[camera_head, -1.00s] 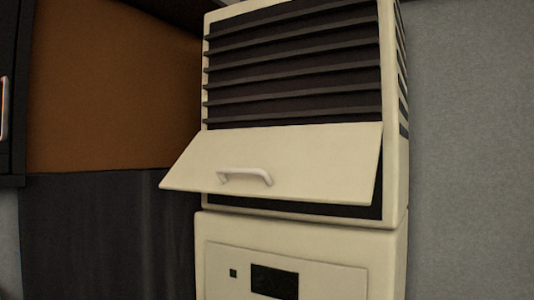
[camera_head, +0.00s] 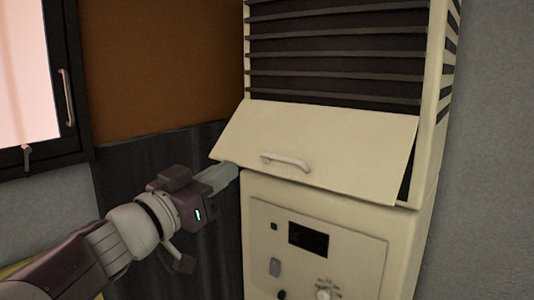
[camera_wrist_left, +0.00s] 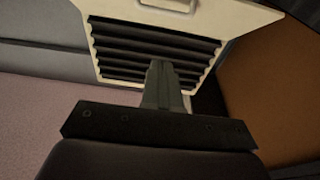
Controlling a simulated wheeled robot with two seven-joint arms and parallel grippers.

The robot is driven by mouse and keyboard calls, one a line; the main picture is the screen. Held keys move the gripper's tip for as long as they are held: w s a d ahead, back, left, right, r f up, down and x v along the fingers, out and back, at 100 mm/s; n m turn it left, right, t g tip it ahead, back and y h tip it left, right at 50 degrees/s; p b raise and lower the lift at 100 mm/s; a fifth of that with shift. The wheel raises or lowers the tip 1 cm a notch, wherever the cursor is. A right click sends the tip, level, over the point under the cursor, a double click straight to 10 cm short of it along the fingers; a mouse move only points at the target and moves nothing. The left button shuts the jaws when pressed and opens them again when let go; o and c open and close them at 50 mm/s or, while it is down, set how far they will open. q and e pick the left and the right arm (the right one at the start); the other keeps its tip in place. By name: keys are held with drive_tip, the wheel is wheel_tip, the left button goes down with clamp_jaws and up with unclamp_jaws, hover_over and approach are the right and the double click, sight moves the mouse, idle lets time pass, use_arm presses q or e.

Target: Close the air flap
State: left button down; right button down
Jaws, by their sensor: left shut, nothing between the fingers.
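The air flap (camera_head: 335,150) is a cream panel with a pale handle (camera_head: 286,162). It is tilted outward at its lower edge, below the dark slats (camera_head: 335,60) of a cream cabinet unit. My left gripper (camera_head: 232,172) is shut and empty. In the head view its tip appears just below the flap's lower left corner; I cannot tell if they touch. In the left wrist view the closed fingers (camera_wrist_left: 163,75) point at dark slats (camera_wrist_left: 150,50), with the cream flap (camera_wrist_left: 230,14) and its handle at the top. My right gripper is not in view.
A control panel (camera_head: 345,249) with a dark display and knobs sits below the flap. A dark-framed window (camera_head: 72,75) with handles is at the left. A grey wall (camera_head: 495,160) stands right of the unit. Dark curtain-like cloth (camera_head: 165,155) hangs behind my left arm.

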sight(268, 161)
use_arm(q)
drive_tip(key=w+d+p, duration=0.1)
drive_tip(key=w+d, duration=0.1)
drive_tip(key=w, duration=0.1)
drive_tip(key=w+d+p, duration=0.1)
drive_tip(key=w+d, duration=0.1)
drive_tip(key=w, duration=0.1)
drive_tip(key=w+d+p, duration=0.2)
drive_tip(key=w+d, duration=0.1)
drive_tip(key=shift+w+f, duration=0.35)
drive_tip(key=shift+w, duration=0.05)
drive_tip(key=shift+d, duration=0.1)
